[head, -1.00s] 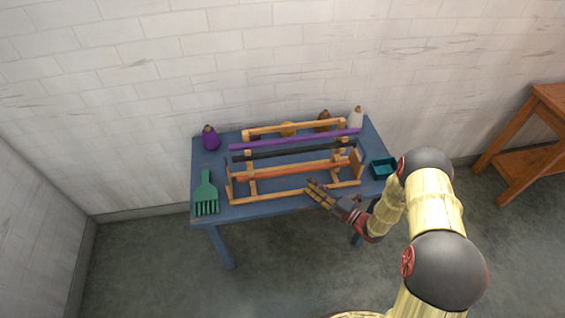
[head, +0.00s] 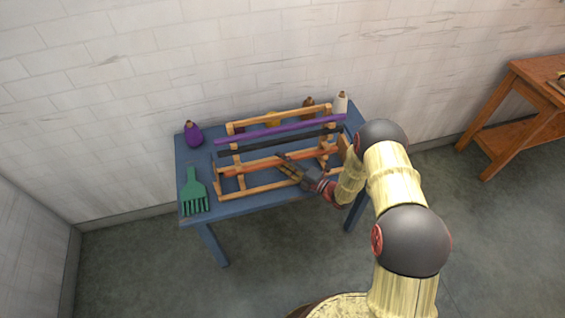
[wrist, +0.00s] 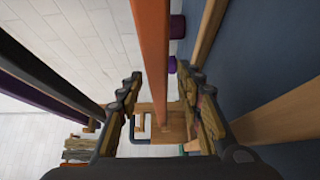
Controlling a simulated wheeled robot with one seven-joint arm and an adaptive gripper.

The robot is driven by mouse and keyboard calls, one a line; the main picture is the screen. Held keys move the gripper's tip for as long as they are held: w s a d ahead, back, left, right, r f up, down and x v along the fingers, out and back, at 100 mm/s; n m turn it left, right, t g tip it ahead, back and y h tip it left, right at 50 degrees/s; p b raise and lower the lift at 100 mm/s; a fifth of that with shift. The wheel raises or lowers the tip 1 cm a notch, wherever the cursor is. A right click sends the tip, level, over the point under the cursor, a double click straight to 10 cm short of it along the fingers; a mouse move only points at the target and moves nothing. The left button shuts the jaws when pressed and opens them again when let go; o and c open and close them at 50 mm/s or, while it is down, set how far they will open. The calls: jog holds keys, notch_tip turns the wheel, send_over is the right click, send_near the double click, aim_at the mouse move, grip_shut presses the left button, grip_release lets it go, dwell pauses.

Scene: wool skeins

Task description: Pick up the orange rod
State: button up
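The orange rod (head: 250,166) lies across the wooden rack (head: 262,188), in front of the black rod (head: 265,145) and the purple rod (head: 280,128). My gripper (head: 284,161) is at the rack's front, right of the rod's middle, with its fingers pointing at the rod. In the wrist view the orange rod (wrist: 151,45) runs lengthwise between the spread fingers of my gripper (wrist: 160,74), with a gap on each side. The fingers are open and hold nothing. My arm hides part of the rack's right end.
The blue table (head: 225,210) also bears a green fork-shaped comb (head: 194,195), a purple skein (head: 193,135), a white skein (head: 341,103) and a brown skein (head: 308,107). A wooden table (head: 535,75) stands far right. Walls are behind and left.

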jog(key=shift+c, duration=0.2)
grip_shut()
dwell(0.3)
